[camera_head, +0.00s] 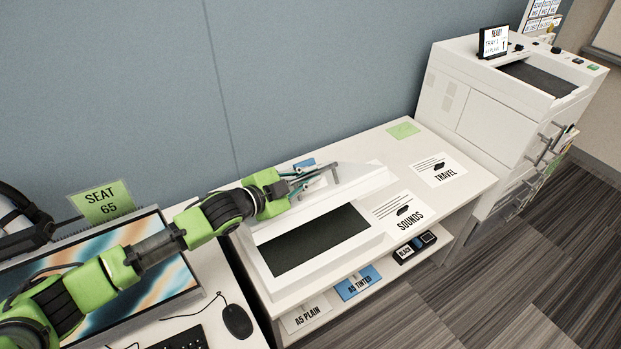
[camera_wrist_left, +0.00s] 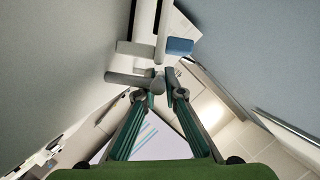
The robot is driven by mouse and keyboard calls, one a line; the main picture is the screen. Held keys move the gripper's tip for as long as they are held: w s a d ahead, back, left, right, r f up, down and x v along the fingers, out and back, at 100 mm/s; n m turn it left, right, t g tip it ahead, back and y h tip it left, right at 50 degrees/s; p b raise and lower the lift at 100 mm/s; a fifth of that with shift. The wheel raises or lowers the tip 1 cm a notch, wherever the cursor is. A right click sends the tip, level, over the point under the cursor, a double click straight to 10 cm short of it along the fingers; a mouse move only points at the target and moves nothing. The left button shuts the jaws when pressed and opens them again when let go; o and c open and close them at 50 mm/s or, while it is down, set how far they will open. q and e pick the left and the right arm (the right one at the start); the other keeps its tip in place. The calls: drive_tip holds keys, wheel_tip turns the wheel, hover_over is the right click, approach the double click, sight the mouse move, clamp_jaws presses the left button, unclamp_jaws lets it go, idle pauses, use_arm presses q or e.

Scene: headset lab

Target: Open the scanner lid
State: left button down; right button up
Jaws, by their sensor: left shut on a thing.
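The scanner (camera_head: 258,270) is a white flatbed on the white table, with its dark glass (camera_head: 315,240) exposed. Its white lid (camera_head: 362,183) is raised at the back of the scanner, seen at a steep slant; its exact angle is hard to tell. My left gripper (camera_head: 312,180) reaches in from the left and is shut on the grey lid handle (camera_head: 326,172). In the left wrist view, the handle (camera_wrist_left: 130,78) lies at the fingertips of the left gripper (camera_wrist_left: 165,80). The gripper and arm hide the scanner's left back part. My right gripper is not in view.
A SOUNDS sheet (camera_head: 400,211) and a TRAVEL sheet (camera_head: 438,170) lie right of the scanner. A large white printer (camera_head: 490,100) stands at the right. A monitor (camera_head: 150,260) and a mouse (camera_head: 236,321) are at the left. A shelf below holds labelled trays.

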use_arm(q)
drive_tip(key=shift+a, duration=0.1)
drive_tip(key=c, duration=2.1)
unclamp_jaws()
drive_tip(key=shift+c, duration=0.2)
drive_tip(key=v, duration=1.2)
drive_tip(key=shift+f, duration=0.1)
